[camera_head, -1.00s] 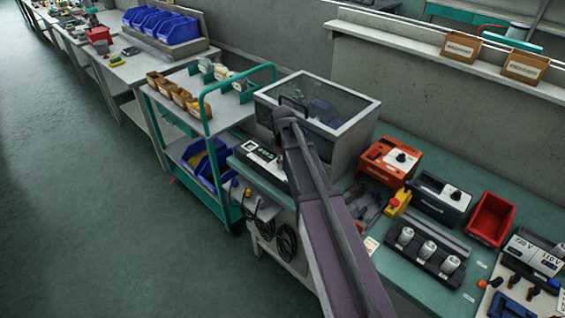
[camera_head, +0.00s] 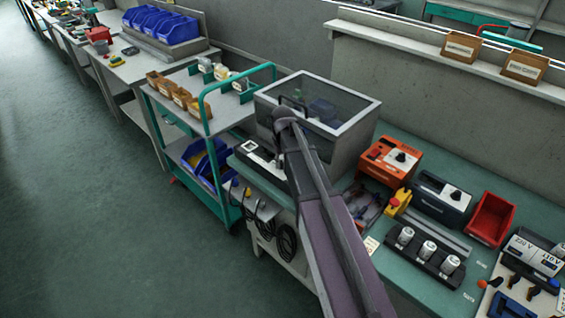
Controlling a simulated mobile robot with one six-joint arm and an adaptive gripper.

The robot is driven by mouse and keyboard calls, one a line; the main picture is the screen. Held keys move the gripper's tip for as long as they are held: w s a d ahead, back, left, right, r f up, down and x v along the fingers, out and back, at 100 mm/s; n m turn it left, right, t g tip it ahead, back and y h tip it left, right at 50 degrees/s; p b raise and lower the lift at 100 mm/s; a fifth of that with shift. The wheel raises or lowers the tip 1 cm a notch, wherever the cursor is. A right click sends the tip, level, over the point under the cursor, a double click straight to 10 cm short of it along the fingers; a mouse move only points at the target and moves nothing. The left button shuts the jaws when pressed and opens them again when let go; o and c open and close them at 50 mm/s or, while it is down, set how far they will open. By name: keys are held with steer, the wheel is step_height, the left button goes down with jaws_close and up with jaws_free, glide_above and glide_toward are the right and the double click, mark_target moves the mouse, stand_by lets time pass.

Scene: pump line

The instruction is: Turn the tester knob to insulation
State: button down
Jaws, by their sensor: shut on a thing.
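An orange box (camera_head: 378,162) with a dark knob (camera_head: 400,157) on its face stands on the green bench. A dark blue-grey box (camera_head: 432,205) with a light front panel and a dark knob (camera_head: 455,195) stands to its right. Their labels are too small to read, so I cannot tell which one is the tester or where its knob points. My arm rises from the bottom edge across the bench to a bend in front of the clear-topped case. My gripper is not visible, and the arm covers part of the bench.
The clear-topped case (camera_head: 365,125) stands behind my arm, and a black panel device (camera_head: 250,150) lies left of it. A yellow-and-red button box (camera_head: 397,203), a red bin (camera_head: 491,219) and a black rack with white cylinders (camera_head: 425,262) crowd the bench. A green-railed trolley (camera_head: 222,115) stands left.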

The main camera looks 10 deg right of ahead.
steer(key=shift+s+m, duration=0.15)
steer(key=shift+m, duration=1.15)
steer(key=shift+c, duration=1.9)
jaws_free()
